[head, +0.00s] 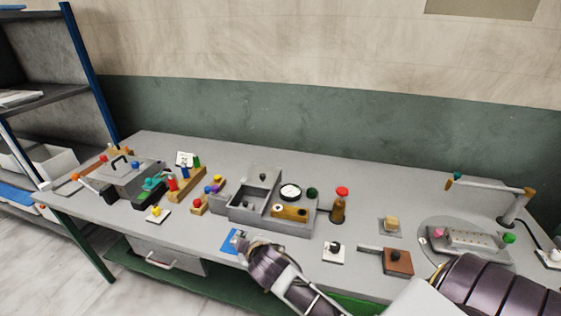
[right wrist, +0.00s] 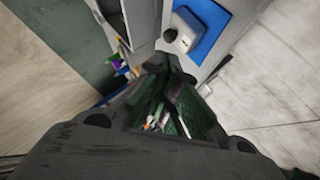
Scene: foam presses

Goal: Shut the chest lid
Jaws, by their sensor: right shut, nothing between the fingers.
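A grey box (head: 279,223) in the middle of the table looks like the chest. Its left compartment is open from above, and a grey panel (head: 263,174) with a dark knob stands up behind it, apparently the raised lid. My right gripper (head: 243,249) is at the table's front edge, in front of the box and apart from it, over a blue pad (head: 229,242). Its dark fingers (right wrist: 168,72) are shut and empty in the right wrist view. My left gripper is not in view.
A brown block (head: 398,262) and a white tile (head: 333,252) lie right of my gripper.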

